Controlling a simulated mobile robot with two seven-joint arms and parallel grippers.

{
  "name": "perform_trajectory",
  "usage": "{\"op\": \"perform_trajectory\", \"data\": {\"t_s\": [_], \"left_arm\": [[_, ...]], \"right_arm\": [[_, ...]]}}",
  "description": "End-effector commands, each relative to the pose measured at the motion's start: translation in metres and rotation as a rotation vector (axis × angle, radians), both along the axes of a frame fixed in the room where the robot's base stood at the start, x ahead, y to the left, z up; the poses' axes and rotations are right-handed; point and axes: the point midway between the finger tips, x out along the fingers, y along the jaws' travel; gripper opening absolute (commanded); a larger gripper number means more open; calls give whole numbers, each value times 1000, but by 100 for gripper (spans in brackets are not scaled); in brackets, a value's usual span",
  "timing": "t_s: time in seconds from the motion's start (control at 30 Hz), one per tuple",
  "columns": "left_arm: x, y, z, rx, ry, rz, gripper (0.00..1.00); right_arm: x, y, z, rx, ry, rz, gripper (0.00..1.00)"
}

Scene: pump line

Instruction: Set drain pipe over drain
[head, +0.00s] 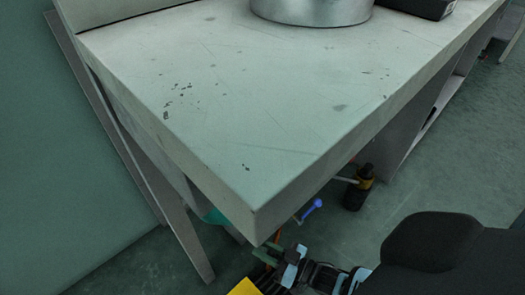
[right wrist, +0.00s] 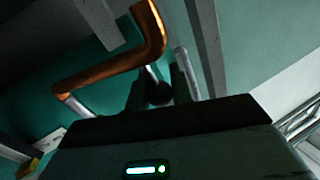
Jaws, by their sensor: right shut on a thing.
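A bent copper-coloured pipe (right wrist: 110,68) with a silver end at lower left shows in the right wrist view; I take it as the drain pipe. My right gripper (right wrist: 160,88) is just right of its lower run. Its two dark fingers are shut on a dark round knob (right wrist: 158,93), with a short silver rod behind it; how the knob joins the pipe is unclear. In the head view my right gripper (head: 269,254) is low by the bench's front corner, near a sliver of orange. I cannot make out the drain. My left gripper is not in view.
A worn bench top (head: 260,110) fills the head view, with a metal pot (head: 312,10) and black case (head: 425,7) at the back. Floor to the right is open.

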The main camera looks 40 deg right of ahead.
Motion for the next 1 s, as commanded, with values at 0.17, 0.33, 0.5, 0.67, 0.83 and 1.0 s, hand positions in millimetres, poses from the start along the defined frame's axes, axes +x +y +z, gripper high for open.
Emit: {"op": "perform_trajectory", "data": {"t_s": [0.17,0.33,0.5,0.67,0.83,1.0], "left_arm": [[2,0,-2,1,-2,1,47],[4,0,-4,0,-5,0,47],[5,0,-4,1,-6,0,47],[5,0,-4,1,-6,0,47],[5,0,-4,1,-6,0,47],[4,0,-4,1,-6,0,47]], "right_arm": [[-7,-4,-1,-3,2,53,0],[-11,-6,-1,-3,2,93,0],[-13,-7,-1,-2,2,118,0],[-14,-7,-1,-1,1,124,0],[-14,-7,0,-1,1,123,0],[-14,-7,0,-1,1,123,34]]}}
